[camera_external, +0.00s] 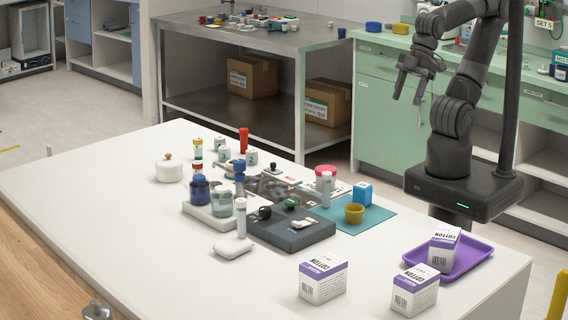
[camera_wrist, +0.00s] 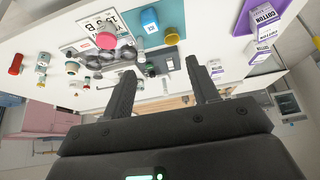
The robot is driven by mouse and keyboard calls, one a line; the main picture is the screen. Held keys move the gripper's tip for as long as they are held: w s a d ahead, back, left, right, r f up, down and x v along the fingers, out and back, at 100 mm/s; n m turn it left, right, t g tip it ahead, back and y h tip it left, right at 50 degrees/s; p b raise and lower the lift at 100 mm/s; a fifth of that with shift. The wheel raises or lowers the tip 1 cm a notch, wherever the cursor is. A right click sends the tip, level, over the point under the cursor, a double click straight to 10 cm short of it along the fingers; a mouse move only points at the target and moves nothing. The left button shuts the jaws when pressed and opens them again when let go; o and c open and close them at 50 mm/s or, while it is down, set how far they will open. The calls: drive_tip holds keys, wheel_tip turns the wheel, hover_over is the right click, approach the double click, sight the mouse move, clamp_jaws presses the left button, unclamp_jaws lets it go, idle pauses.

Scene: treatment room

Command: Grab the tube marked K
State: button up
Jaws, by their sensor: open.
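Several tubes stand among the items on the white table. A red item (camera_wrist: 15,66) shows at the left of the wrist view. My gripper (camera_external: 408,98) is open and empty, raised in the air beyond the table's far edge. Its two fingers (camera_wrist: 160,68) are spread in the wrist view, and the table lies beyond them.
A blue box (camera_external: 362,193) and yellow cup (camera_external: 354,213) are on a teal mat (camera_external: 390,218). Cotton boxes (camera_external: 322,279) and a purple tray (camera_external: 476,262) are at right. The table's left is clear.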

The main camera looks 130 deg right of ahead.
drive_tip(key=w+d+r+m, duration=0.2)
drive_tip(key=w+d+m, duration=0.3)
drive_tip(key=w+d, duration=1.2)
drive_tip(key=m+g+h, duration=0.2)
drive_tip(key=m+h, duration=0.3)
drive_tip(key=m, duration=0.1)
hover_over(195, 148)
drive_tip(key=s+a, duration=0.3)
drive_tip(key=s, duration=0.1)
wheel_tip(195, 148, down, 19)
drive_tip(key=x, duration=0.5)
drive_tip(key=shift+s, duration=0.15)
drive_tip(key=shift+x, duration=2.9)
drive_tip(key=shift+a, duration=0.2)
drive_tip(key=shift+c, duration=0.3)
